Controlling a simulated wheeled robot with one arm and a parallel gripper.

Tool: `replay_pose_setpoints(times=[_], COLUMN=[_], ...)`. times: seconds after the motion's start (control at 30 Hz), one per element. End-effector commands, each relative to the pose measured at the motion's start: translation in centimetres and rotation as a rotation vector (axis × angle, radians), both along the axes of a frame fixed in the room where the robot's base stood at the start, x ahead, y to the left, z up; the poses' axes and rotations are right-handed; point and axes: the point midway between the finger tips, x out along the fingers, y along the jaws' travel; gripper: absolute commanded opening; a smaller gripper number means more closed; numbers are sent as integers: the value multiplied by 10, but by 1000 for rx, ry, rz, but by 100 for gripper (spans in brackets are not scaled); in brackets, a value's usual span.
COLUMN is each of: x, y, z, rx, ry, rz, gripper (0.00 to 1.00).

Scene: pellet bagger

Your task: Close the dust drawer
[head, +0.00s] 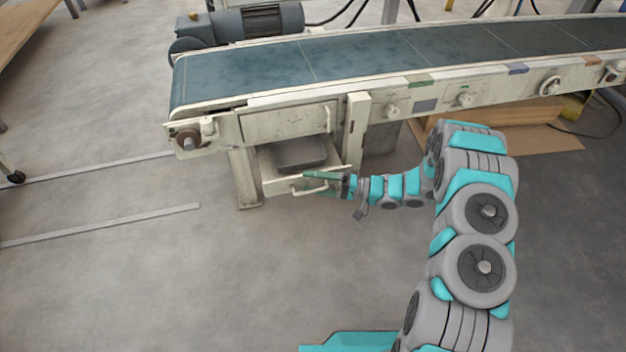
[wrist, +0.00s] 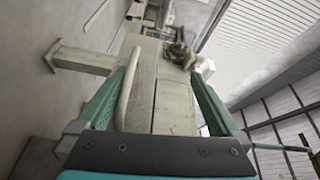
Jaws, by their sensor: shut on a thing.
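The dust drawer (head: 275,187) is a cream metal drawer under the left end of the conveyor. It stands pulled out, with its dark grey inside showing from above. Its pale bar handle (head: 318,188) is on the front. My gripper (head: 310,181) is at the drawer front, its green fingers at the handle. The exact contact is hard to see.
The conveyor (head: 370,58) with its blue-green belt runs above the drawer. A conveyor leg (head: 244,178) stands left of the drawer. A cardboard sheet (head: 540,139) lies on the floor at right.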

Motion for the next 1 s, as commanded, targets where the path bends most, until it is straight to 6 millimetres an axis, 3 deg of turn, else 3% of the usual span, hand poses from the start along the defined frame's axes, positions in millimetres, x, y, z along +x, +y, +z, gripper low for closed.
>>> replay_pose_setpoints(times=[0.03,1.0], x=[6,2], y=[-3,-68], z=[21,15], rx=[25,26], ry=[-27,-28], rz=[-5,-18], gripper=[56,56])
